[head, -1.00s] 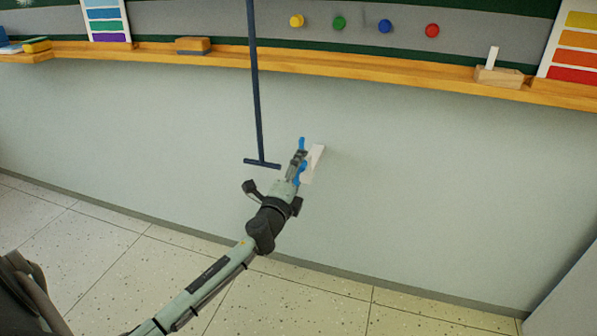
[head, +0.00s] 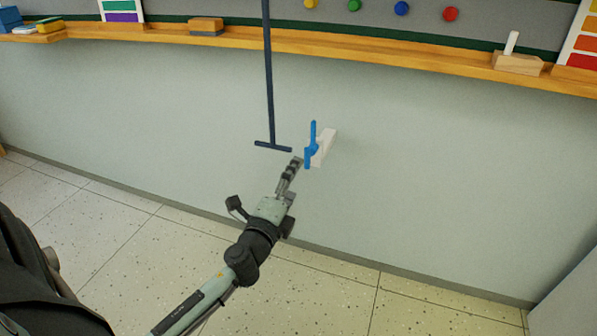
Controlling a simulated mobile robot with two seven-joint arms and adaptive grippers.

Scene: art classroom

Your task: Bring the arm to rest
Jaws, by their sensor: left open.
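My left arm reaches in from the bottom of the head view toward the wall. Its gripper (head: 293,168) is open and empty, just left of and below a blue lever-like piece (head: 311,147). The gripper appears apart from this piece, though the gap is small. The blue piece stands at a white block (head: 325,147) on the wall. My right gripper is outside the view.
A dark T-shaped bar (head: 268,90) hangs left of the blue piece. Above runs a wooden ledge (head: 370,50) with erasers (head: 205,26) and a wooden block (head: 517,63). Coloured magnets (head: 401,8) sit on the board. The floor (head: 300,290) in front is clear.

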